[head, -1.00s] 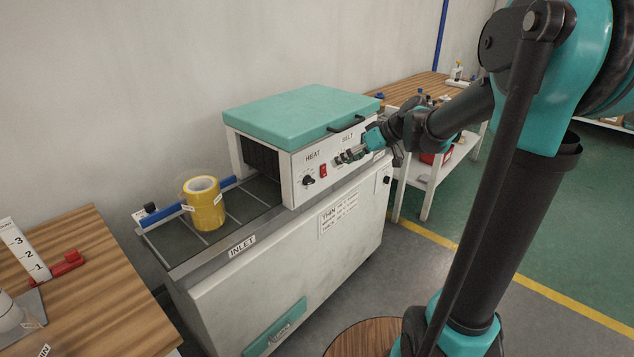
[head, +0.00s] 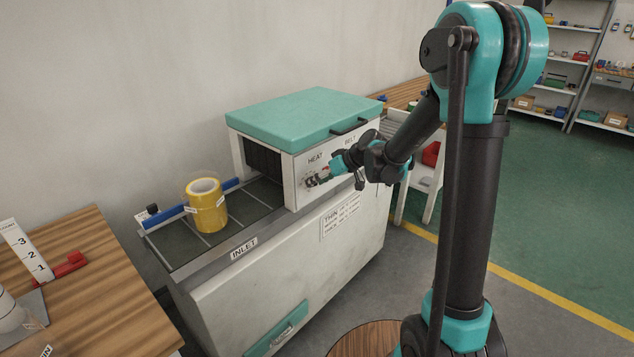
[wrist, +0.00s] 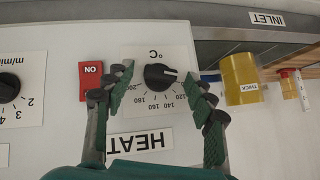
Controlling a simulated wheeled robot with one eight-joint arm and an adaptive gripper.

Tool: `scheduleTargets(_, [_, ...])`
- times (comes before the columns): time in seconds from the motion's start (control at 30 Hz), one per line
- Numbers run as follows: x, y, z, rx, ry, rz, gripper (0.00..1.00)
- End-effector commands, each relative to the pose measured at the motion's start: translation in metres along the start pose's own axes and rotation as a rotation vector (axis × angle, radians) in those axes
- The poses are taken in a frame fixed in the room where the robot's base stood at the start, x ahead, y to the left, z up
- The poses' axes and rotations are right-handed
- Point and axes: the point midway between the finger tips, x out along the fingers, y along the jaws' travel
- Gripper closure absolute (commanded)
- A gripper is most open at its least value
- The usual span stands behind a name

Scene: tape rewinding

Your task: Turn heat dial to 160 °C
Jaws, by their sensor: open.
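The heat dial (wrist: 160,76) is a black round knob on a white scale plate marked in °C, seen upside down in the wrist view. Its white pointer line points to the picture's right, away from the 160 mark at the bottom. The numbers on that side are partly hidden by a finger. My gripper (wrist: 161,86) is open, with one finger on each side of the dial; I cannot tell whether either touches it. In the head view my gripper (head: 318,179) is at the front panel under the HEAT label and hides most of the dial.
A red ON switch (wrist: 91,81) sits close beside the left finger, with the belt dial (wrist: 9,88) beyond it. A yellow tape roll (head: 206,206) stands on the inlet belt (head: 186,237). A wooden table (head: 100,290) is at the left.

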Motion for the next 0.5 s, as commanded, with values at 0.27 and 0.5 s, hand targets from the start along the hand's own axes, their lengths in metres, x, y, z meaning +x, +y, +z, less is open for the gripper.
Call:
scheduleTargets(0.27, [0.0002,0.0000,0.0001,0.000,0.000,0.000,0.51])
scheduleTargets(0.5, [0.0000,0.0000,0.0000,0.000,0.000,0.000,0.81])
